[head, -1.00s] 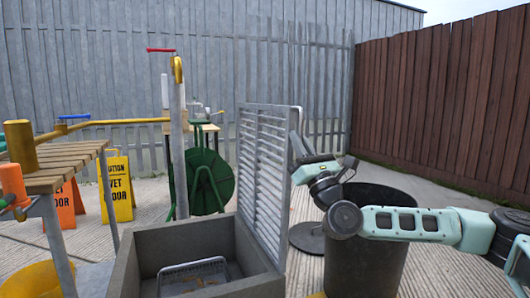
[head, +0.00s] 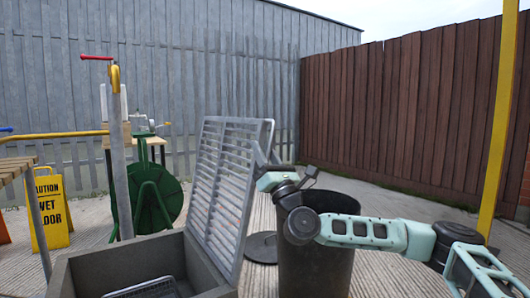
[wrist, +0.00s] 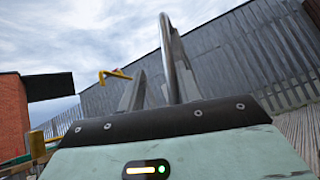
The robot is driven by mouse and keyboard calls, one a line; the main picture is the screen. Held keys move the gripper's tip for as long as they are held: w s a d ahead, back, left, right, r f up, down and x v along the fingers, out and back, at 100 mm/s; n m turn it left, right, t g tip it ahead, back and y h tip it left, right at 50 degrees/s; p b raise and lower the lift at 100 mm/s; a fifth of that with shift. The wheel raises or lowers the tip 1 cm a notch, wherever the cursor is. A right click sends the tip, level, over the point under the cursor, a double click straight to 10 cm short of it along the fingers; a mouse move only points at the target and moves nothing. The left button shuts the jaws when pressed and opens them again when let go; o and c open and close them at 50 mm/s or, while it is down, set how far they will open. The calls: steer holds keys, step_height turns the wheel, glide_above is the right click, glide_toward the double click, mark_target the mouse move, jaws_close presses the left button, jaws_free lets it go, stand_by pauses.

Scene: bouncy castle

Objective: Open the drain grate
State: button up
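The drain grate (head: 222,180) is a grey slatted metal panel. In the wrist view, grey metal bars (wrist: 180,65) rise beyond the dark front of my gripper. I cannot tell whether they are fingers or the grate's edge, or whether the gripper grips the grate.
A wire basket (head: 145,289) sits inside the drain box. A dark bin (head: 318,255) stands right of the grate under my arm, its round lid (head: 262,248) on the ground. A standpipe (head: 120,185), green hose reel (head: 155,198) and yellow wet-floor sign (head: 50,212) stand left. A yellow post (head: 497,130) is at right.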

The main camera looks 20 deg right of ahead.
steer(key=shift+s, duration=0.1)
steer(key=p+v, duration=0.2)
steer(key=v, duration=1.5)
steer(key=shift+s+f, duration=0.1)
